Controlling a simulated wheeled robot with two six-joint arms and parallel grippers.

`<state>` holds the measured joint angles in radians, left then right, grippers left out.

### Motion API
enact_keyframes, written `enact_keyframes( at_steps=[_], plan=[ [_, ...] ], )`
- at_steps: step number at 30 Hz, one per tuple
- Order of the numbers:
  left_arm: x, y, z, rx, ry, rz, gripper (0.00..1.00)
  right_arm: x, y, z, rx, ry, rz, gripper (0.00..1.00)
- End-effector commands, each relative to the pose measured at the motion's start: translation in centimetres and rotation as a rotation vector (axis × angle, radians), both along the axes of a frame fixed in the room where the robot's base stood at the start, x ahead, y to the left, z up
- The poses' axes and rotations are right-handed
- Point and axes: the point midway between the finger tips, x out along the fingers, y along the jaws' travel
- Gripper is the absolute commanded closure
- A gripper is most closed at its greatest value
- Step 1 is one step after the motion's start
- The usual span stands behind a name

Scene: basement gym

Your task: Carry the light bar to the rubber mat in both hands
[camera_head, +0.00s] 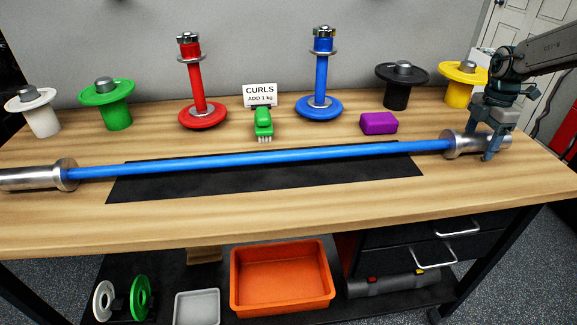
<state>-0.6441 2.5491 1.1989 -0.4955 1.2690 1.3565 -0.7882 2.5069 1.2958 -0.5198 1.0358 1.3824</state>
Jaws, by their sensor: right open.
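The light bar (270,159) is a long blue bar with silver sleeves at both ends. It spans the wooden bench from left to right, and its left sleeve runs out of the picture. The black rubber mat (265,182) lies flat on the bench, and the middle of the bar passes over it. I cannot tell whether the bar touches the mat. My right gripper (488,150) is at the bar's right silver sleeve, pointing down with its fingers open around or beside it. My left gripper is not in view.
Behind the bar stand a red post (197,90), a blue post (321,80), plate holders, a "CURLS" card (260,95), a green brush (263,122) and a purple block (378,123). Below are an orange bin (281,306) and drawers (420,245). The bench front is clear.

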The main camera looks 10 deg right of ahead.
Motion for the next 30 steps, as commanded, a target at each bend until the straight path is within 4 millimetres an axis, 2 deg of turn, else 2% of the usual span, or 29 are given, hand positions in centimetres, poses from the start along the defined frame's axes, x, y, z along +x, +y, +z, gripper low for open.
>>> enact_keyframes(
  at_steps=[3, 6, 17, 20, 30],
  plan=[
    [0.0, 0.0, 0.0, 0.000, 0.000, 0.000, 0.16, 0.0, 0.0, 0.0, 0.000, 0.000, 0.000, 0.34],
    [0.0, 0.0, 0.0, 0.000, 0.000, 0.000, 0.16, 0.0, 0.0, 0.0, 0.000, 0.000, 0.000, 0.17],
    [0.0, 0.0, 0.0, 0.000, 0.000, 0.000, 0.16, 0.0, 0.0, 0.5, 0.000, -0.001, 0.000, 0.16],
    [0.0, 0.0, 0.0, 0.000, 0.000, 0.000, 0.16, 0.1, 0.0, 1.7, -0.001, -0.003, 0.000, 0.16],
    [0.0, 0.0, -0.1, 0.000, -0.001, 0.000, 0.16, 0.2, 0.0, 8.8, -0.002, -0.004, 0.000, 0.16]
  ],
)
